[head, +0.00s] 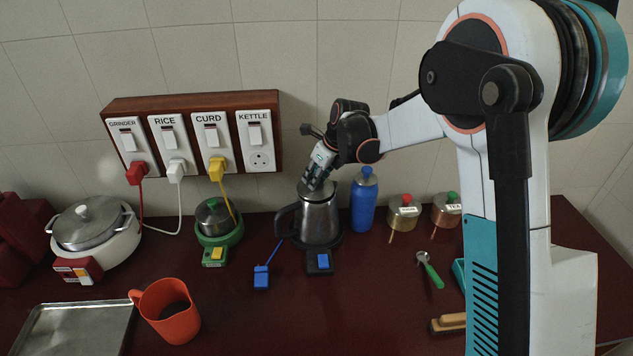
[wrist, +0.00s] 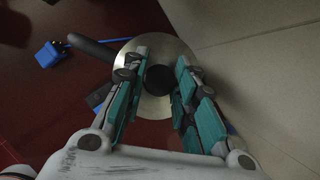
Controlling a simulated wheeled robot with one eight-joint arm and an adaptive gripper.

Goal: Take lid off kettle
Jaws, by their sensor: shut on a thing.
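The kettle (head: 319,219) is a steel jug with a dark handle on its left, upright on a dark base with a blue switch. Its lid (wrist: 155,108) shows from above in the wrist view as a round metal disc with a black knob (wrist: 159,80) in the middle. My gripper (head: 316,181) points down at the top of the kettle. In the wrist view its fingers (wrist: 159,88) stand on both sides of the knob, shut on it. The lid appears to sit on the kettle; its edge is partly hidden by the fingers.
A blue bottle (head: 364,202) stands close right of the kettle. A green-based curd pot (head: 214,218) and an orange mug (head: 167,311) are to the left. A blue plug (head: 261,277) lies in front. The switch board (head: 193,141) is on the wall behind.

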